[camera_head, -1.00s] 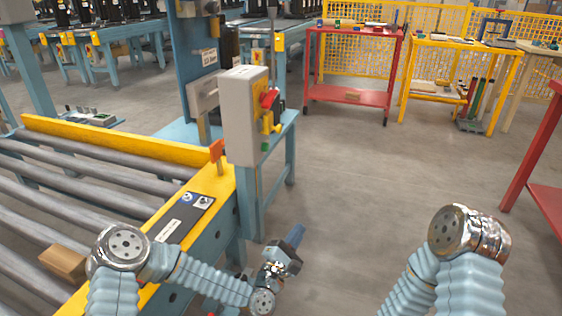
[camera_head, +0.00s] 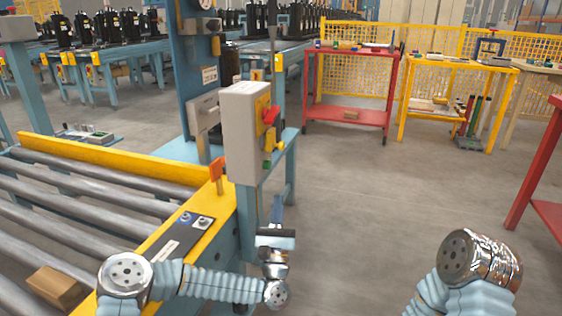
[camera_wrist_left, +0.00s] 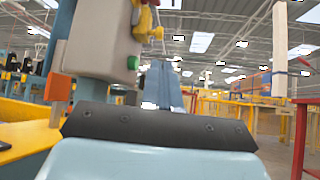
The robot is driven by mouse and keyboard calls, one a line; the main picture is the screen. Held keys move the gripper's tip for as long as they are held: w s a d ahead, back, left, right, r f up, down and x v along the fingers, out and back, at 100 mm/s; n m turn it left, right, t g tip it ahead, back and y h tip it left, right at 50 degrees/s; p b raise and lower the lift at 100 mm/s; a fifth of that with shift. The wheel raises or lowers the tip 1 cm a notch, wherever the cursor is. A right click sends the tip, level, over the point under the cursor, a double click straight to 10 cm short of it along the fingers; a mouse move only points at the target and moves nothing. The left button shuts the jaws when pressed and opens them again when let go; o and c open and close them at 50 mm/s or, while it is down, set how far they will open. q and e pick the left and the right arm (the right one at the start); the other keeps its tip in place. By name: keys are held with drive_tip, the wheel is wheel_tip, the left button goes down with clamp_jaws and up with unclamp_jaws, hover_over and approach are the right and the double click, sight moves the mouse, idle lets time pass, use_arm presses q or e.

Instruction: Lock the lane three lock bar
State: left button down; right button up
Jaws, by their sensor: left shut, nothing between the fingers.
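My left gripper (camera_head: 277,212) is shut and empty, its fingers pointing up and away from me, in the open space right of the roller conveyor's yellow rail. In the left wrist view its fingers (camera_wrist_left: 162,85) stand just right of and below a grey control box (camera_wrist_left: 105,40). I cannot tell which part is the lane three lock bar. My right gripper is out of view.
The roller conveyor (camera_head: 90,200) fills the left, with a wooden block (camera_head: 55,287) on its rollers. An orange tab (camera_head: 217,172) stands on its yellow rail. A red cart (camera_head: 350,115) and a yellow table (camera_head: 455,108) stand behind. The floor right of the box is clear.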

sight(281, 149)
use_arm(q)
drive_tip(key=p+x, duration=0.2)
drive_tip(key=x, duration=1)
drive_tip(key=shift+s, duration=0.1)
wheel_tip(281, 149, up, 4)
drive_tip(key=shift+f+b, duration=0.2)
drive_tip(key=shift+b, duration=0.55)
